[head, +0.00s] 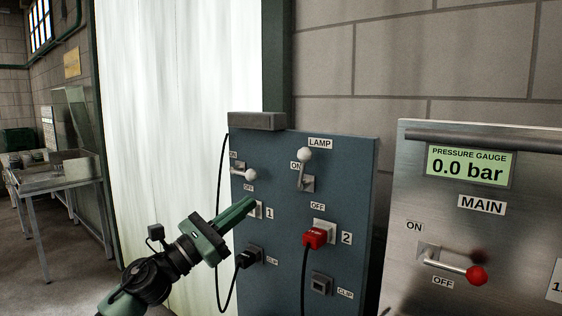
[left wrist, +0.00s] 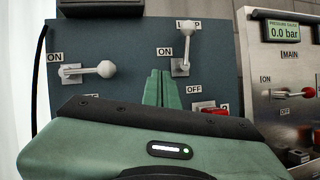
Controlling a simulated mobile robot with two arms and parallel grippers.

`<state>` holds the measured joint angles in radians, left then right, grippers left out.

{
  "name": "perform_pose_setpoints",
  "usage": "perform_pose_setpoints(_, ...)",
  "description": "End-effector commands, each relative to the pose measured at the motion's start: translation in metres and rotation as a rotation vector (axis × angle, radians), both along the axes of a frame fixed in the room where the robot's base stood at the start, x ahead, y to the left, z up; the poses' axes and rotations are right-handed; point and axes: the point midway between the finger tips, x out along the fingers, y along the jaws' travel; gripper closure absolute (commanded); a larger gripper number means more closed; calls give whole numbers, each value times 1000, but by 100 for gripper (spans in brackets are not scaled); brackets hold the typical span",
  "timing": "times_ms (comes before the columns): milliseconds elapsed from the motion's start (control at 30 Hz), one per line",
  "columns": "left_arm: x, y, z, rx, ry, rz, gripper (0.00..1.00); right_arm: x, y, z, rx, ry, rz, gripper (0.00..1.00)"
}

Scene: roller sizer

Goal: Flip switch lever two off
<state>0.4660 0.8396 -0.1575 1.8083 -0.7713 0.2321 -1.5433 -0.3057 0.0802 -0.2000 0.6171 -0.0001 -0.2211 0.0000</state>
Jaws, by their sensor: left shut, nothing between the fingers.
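The blue-grey panel (head: 345,180) carries two switch levers with white ball ends. The right lever (head: 304,155), above the number 2, points up beside its ON label; it also shows upright in the left wrist view (left wrist: 186,34). The left lever (head: 250,174), above the number 1, sticks out to the right, with its ball between the ON and OFF label heights. My left gripper (head: 250,202) is shut and empty, in front of the panel below the left lever. In the left wrist view its fingertips (left wrist: 162,75) appear between the two levers, lower than the right lever's ball. My right gripper is not visible.
A red plug (head: 315,238) sits in socket 2 and a black plug (head: 246,258) sits lower left, with a cable. To the right is a steel panel (head: 520,230) with a red-ended MAIN lever (head: 476,275) and a gauge (head: 467,164) reading 0.0 bar.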

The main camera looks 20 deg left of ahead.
Motion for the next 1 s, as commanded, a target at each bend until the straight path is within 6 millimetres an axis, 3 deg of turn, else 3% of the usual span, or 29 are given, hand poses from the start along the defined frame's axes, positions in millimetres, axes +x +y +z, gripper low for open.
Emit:
perform_pose_setpoints(33,-2,4,21,157,-81,18,100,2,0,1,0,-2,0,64)
perform_pose_setpoints(133,-9,10,43,446,-215,46,100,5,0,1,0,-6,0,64)
perform_pose_setpoints(300,-18,25,62,778,-355,80,100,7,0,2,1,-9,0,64)
perform_pose_setpoints(400,-21,31,66,876,-392,88,100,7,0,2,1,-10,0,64)
perform_pose_setpoints(833,-22,33,68,917,-408,90,100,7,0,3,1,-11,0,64)
perform_pose_setpoints(1000,-12,23,74,913,-409,90,100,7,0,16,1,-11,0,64)
